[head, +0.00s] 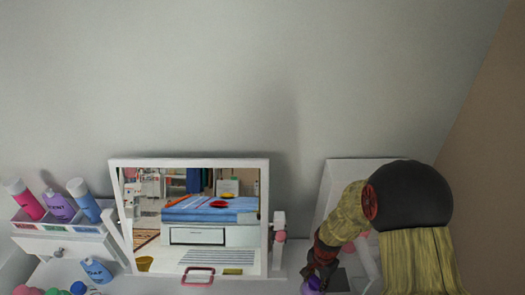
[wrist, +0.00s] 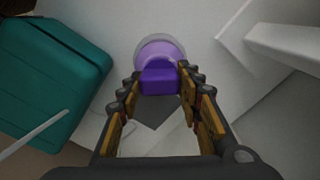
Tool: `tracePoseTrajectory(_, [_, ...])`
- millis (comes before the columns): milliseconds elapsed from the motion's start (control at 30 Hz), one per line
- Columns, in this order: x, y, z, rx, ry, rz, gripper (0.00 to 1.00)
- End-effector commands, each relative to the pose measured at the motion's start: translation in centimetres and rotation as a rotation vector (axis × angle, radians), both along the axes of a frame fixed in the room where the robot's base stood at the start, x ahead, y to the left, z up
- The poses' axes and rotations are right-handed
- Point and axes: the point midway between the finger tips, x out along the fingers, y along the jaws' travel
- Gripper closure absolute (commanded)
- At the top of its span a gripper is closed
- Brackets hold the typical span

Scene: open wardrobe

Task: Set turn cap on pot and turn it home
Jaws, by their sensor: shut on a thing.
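The purple turn cap (wrist: 160,80) is between my fingertips in the wrist view, with its raised grip facing me. My gripper (wrist: 161,75) is shut on that grip. A pale, greyish round rim, seemingly the pot (wrist: 157,39), shows around the far side of the purple disc. I cannot tell whether the cap is seated or only resting there. In the head view, my gripper (head: 322,268) is at the lower right above a small purple patch (head: 312,286), seemingly the cap. The pot is hidden there.
A framed mirror (head: 188,163) stands left of my arm on the white top. A teal box (wrist: 52,62) is at the wrist view's left. A white bar (wrist: 285,47) juts in at its right. Several bottles stand in a tray (head: 92,228) at far left.

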Motion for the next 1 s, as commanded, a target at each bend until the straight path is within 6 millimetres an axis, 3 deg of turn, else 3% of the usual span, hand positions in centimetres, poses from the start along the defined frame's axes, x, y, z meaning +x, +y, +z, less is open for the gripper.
tracePoseTrajectory(433, [-0.01, 0.02, 0.01, 0.0, 0.0, -0.546, 0.93])
tracePoseTrajectory(767, [-0.01, 0.02, -0.01, 0.0, 0.0, -0.621, 0.93])
tracePoseTrajectory(800, [-0.01, 0.02, -0.01, 0.0, 0.0, -0.62, 0.63])
tracePoseTrajectory(1000, [0.0, 0.01, -0.01, 0.0, 0.0, -0.619, 0.52])
